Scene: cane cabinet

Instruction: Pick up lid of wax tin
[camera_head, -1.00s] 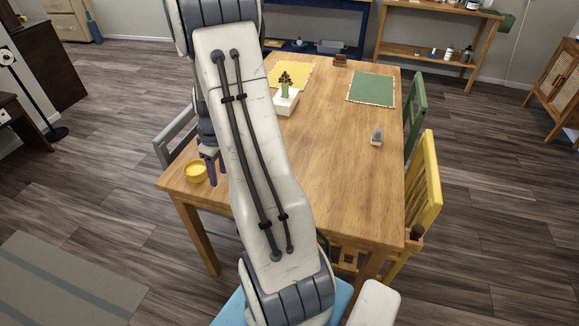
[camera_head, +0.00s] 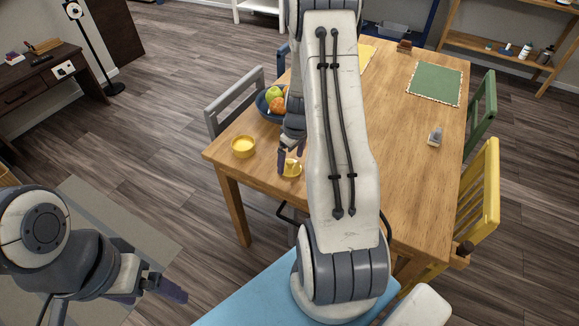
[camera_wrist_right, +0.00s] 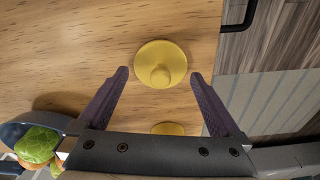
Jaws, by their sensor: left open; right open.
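The yellow lid (camera_head: 291,169) lies on the wooden table near its front left edge, a round disc with a knob. In the right wrist view the lid (camera_wrist_right: 160,64) lies just past my fingertips, roughly centred between them. The yellow tin (camera_head: 243,147) stands to the left of the lid; its edge also shows between my fingers in the wrist view (camera_wrist_right: 167,128). My right gripper (camera_head: 291,163) is open and empty, pointing down over the lid. My left gripper (camera_head: 152,288) is open and empty at the lower left, away from the table.
A dark blue bowl (camera_head: 264,107) of fruit stands behind the tin, near my right gripper. A grey chair (camera_head: 235,101) is at the table's left side. A green mat (camera_head: 435,84) and a small grey object (camera_head: 435,137) lie to the right.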

